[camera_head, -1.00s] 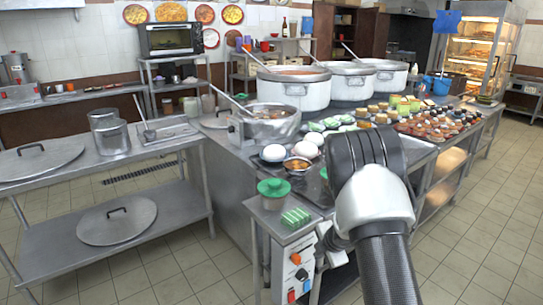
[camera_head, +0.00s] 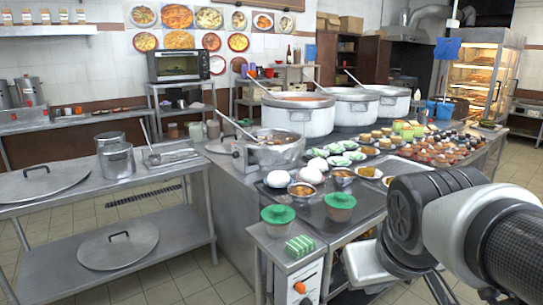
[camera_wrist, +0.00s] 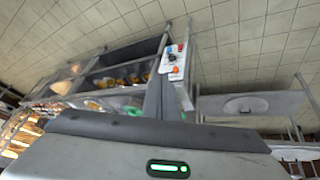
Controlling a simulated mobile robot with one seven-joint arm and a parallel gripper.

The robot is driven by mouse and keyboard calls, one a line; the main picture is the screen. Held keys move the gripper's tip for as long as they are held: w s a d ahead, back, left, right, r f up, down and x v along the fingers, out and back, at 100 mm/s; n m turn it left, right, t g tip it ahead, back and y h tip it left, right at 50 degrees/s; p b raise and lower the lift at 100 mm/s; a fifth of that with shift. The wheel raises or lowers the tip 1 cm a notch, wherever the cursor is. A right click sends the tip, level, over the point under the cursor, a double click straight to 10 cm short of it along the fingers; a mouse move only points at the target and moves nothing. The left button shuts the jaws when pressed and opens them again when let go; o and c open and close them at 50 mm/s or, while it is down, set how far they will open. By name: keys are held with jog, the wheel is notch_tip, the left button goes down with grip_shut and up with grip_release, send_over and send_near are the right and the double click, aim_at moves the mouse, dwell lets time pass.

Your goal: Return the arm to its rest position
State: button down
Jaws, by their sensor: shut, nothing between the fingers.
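My arm (camera_head: 440,225) is folded at the lower right of the head view, by the front corner of the counter. My gripper (camera_wrist: 166,88) shows in the wrist view with its dark fingers together and nothing between them. In the head view its fingertips cannot be made out clearly. In the wrist view it hangs in front of the counter's control panel (camera_wrist: 173,62), apart from any object as far as I can tell.
Large stockpots (camera_head: 298,117) stand behind. A steel table (camera_head: 75,200) with round lids is at the left. Tiled floor is free between.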

jog(key=s+a+m, duration=0.1)
jog(key=s+a, duration=0.2)
jog(key=s, duration=0.2)
notch_tip(320, 180, up, 19)
jog(key=y+p, duration=0.1)
jog(key=p, duration=1.8)
jog(key=shift+d, duration=0.15)
jog(key=shift+w, duration=0.1)
